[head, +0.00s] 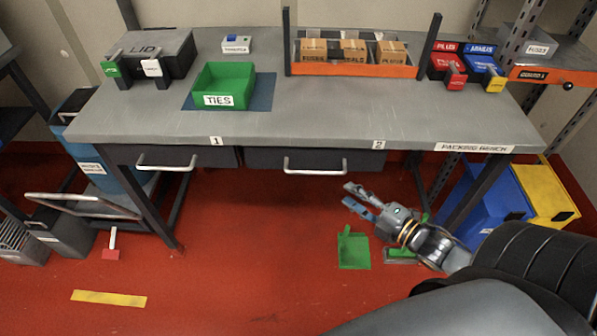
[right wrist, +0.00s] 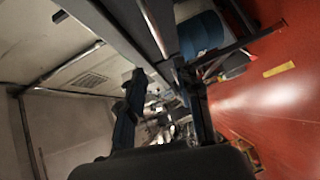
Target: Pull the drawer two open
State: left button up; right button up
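Drawer two (head: 350,160) is a dark drawer under the bench top, below the label "2" (head: 378,145). It looks shut. Its pale bar handle (head: 315,171) runs along the front. My right gripper (head: 350,196) is to the right of the handle and a little lower in the picture, apart from it. Its two fingers are spread, with nothing between them. The fingers also show spread in the right wrist view (right wrist: 163,95). My left gripper is not in view.
Drawer one (head: 215,158), with its own handle, is left of drawer two. The grey packing bench (head: 310,115) carries a green ties bin (head: 222,80) and boxes. A green dustpan (head: 353,250) and blue and yellow bins stand below. The red floor in front is mostly clear.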

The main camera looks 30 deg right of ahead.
aim_at(316, 173)
jog(key=x, duration=1.3)
jog(key=shift+w+d+f, duration=0.1)
jog(key=shift+w, duration=0.05)
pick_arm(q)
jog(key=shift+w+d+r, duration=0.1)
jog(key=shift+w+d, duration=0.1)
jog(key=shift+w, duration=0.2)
pick_arm(e)
jog(key=shift+c, duration=0.4)
grip_shut()
